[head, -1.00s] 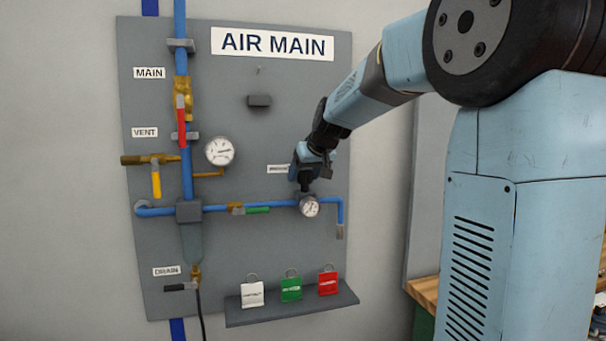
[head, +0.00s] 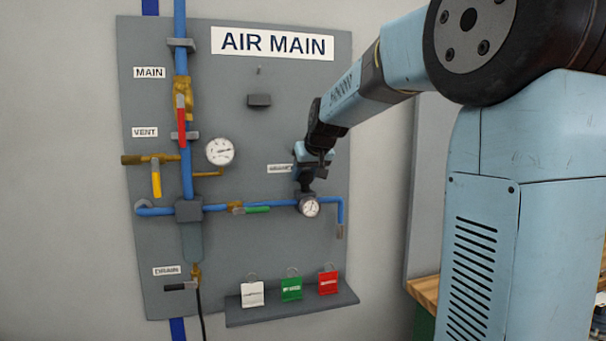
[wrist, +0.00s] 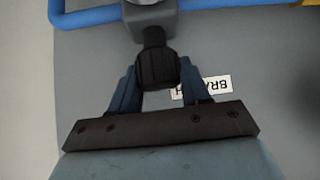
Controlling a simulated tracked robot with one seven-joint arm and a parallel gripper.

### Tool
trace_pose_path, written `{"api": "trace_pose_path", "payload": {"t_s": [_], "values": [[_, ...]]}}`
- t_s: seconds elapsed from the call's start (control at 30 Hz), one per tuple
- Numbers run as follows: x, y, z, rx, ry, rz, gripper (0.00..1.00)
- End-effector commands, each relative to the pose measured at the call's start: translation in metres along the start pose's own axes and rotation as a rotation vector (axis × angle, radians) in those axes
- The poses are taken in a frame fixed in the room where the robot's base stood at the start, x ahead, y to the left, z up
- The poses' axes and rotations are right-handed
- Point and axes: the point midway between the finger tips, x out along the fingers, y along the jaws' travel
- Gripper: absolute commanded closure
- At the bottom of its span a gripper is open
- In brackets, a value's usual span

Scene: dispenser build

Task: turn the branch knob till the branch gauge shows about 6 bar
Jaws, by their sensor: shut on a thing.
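The branch knob (wrist: 157,68) is black and ridged. It sits on top of the grey regulator body (wrist: 150,15) on the blue branch pipe. My gripper (head: 306,180) comes from above and is shut on the knob, with one blue finger on each side of it in the wrist view. The branch gauge (head: 310,207) is a small white dial on the front of the regulator, just below my gripper. Its needle and numbers are too small to read. The BRANCH label (wrist: 203,88) is upside down beside the right finger in the wrist view.
The grey panel (head: 230,290) also carries a larger gauge (head: 220,151), a red-handled main valve (head: 181,120), a yellow vent handle (head: 156,183) and a green branch handle (head: 257,210). A shelf (head: 290,311) below holds white, green and red tags.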

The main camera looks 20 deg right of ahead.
Motion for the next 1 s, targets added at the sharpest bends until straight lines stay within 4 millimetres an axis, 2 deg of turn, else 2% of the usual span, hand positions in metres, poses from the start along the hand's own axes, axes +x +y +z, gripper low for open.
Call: {"api": "trace_pose_path", "payload": {"t_s": [0.43, 0.87, 0.9, 1.0], "values": [[0.0006, -0.0003, 0.0007, 0.109, 0.0, 0.109, 0.84], [0.0003, 0.0001, 0.0001, 0.125, 0.003, 0.124, 0.84], [0.0003, 0.0001, 0.0001, 0.125, 0.003, 0.124, 0.53], [0.0002, 0.0001, 0.0, 0.125, 0.003, 0.124, 0.43]]}}
